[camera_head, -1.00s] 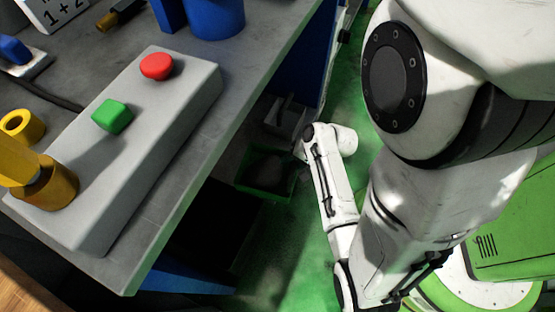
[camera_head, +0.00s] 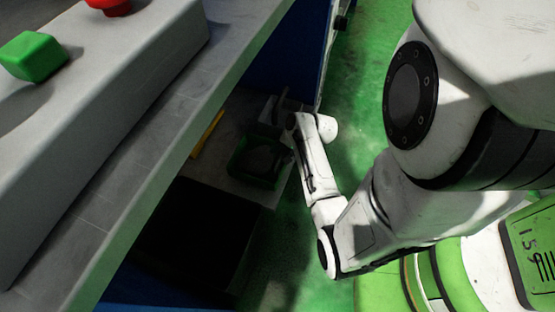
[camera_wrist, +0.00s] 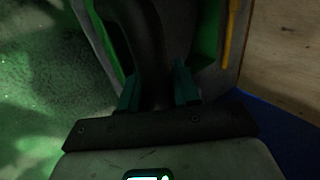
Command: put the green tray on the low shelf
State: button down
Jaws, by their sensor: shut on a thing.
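The green tray (camera_head: 241,171) shows in the head view beneath the bench top, with dark contents inside. In the wrist view its green side (camera_wrist: 208,42) shows beyond the fingers. My gripper (camera_wrist: 157,90) is shut on the tray at its near side, and a dark curved piece lies between and beyond the fingers. The low shelf (camera_head: 226,188) is the pale surface under the bench. The tray appears over or on it; I cannot tell whether it touches.
The grey bench top (camera_head: 130,135) overhangs the shelf and carries a control box with a green button (camera_head: 33,56) and a red button (camera_head: 110,5). A yellow bar (camera_head: 207,134) is left of the tray. Green floor (camera_head: 365,90) is open at the right.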

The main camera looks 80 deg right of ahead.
jog(key=shift+w+d+f+b, duration=0.4)
jog(key=shift+d+f, duration=0.1)
jog(key=shift+f, duration=0.3)
notch_tip(320, 180, down, 3)
jog(key=shift+w+d+f+b, duration=0.1)
jog(key=shift+d+f+b, duration=0.1)
jog(key=shift+b, duration=0.7)
jog(key=shift+a+r, duration=0.1)
jog(key=c, duration=0.8)
grip_release()
